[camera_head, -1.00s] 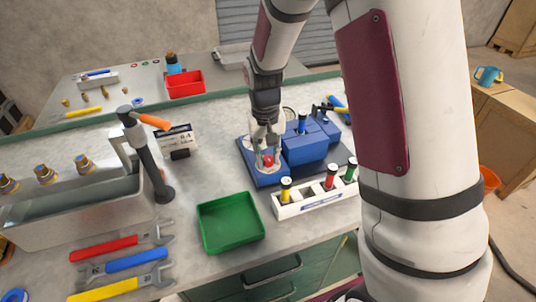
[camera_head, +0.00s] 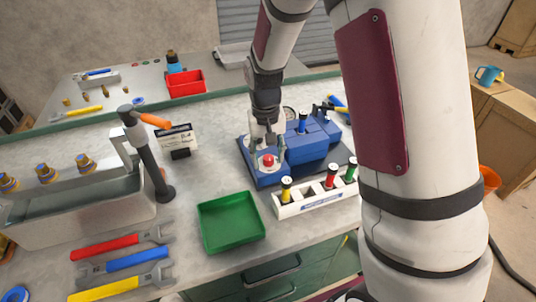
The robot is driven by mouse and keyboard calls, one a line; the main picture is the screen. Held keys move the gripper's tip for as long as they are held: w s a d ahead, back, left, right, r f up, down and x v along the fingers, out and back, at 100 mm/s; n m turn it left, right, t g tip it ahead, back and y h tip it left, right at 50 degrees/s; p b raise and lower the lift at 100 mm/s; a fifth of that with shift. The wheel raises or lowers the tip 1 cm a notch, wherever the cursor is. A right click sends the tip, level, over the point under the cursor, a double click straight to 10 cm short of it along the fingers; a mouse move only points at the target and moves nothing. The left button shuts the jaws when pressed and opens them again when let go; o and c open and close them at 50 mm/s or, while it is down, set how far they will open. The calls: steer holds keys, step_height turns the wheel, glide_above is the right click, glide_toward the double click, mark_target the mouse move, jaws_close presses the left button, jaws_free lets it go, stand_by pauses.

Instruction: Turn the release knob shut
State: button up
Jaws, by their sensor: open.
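The release knob (camera_head: 268,160) looks like a small red knob on a pale round base, on the front left part of a blue block assembly (camera_head: 308,150) on the bench. My gripper (camera_head: 268,152) points down over it, with its fingers apart, one on either side of the knob. The gripper is open. I cannot tell whether the fingers touch the knob. A gauge behind the gripper is partly hidden.
A rack (camera_head: 315,195) with yellow, red and green-topped plugs stands in front of the blue assembly. A green tray (camera_head: 231,222) and several wrenches (camera_head: 122,262) lie front left.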

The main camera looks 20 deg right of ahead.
mark_target(266, 157)
step_height(266, 157, up, 12)
steer(key=shift+a, duration=0.2)
stand_by(0.4)
